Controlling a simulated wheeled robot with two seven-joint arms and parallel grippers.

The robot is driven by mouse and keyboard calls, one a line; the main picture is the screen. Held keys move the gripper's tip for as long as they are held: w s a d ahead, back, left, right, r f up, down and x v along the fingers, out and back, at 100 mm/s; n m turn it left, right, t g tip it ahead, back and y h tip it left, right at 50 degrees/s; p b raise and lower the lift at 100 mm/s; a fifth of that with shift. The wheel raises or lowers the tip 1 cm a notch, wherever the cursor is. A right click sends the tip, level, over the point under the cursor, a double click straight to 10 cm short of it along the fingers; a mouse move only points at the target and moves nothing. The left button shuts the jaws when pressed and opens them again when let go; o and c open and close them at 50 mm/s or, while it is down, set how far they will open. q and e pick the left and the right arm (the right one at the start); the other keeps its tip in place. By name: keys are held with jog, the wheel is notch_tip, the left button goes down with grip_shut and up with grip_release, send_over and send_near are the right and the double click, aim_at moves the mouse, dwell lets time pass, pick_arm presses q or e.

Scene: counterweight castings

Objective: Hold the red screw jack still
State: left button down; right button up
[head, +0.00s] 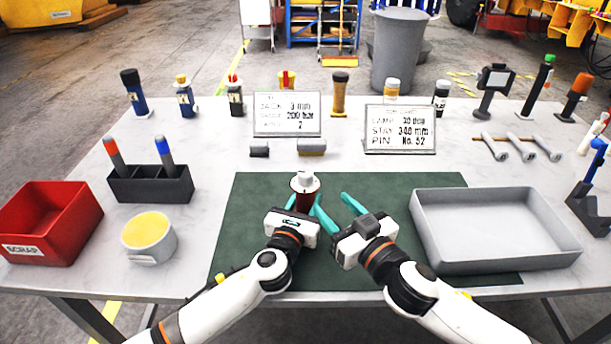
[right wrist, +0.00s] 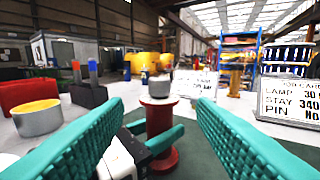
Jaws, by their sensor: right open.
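The red screw jack (head: 305,190) stands upright on the green mat (head: 250,195), with a pale cap on top. It also shows in the right wrist view (right wrist: 160,125), straight ahead between my right fingers. My left gripper (head: 304,208) is at the jack's near side. In the right wrist view one of its teal fingers passes in front of the jack's column; whether they press on it is not clear. My right gripper (head: 329,201) is open and empty, its tips just to the right of the jack and pointing at it.
A grey tray (head: 497,266) lies right of my right gripper. A red scrap bin (head: 75,218), a round tin (head: 148,257) and a dark pen holder (head: 122,190) stand left. Two sign cards (head: 287,128) (head: 400,143) and several bottles line the back.

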aim_at(310, 181)
jog(key=x, duration=1.1)
jog(key=shift+w+a, duration=0.2)
jog(key=shift+w, duration=0.05)
jog(key=c, duration=1)
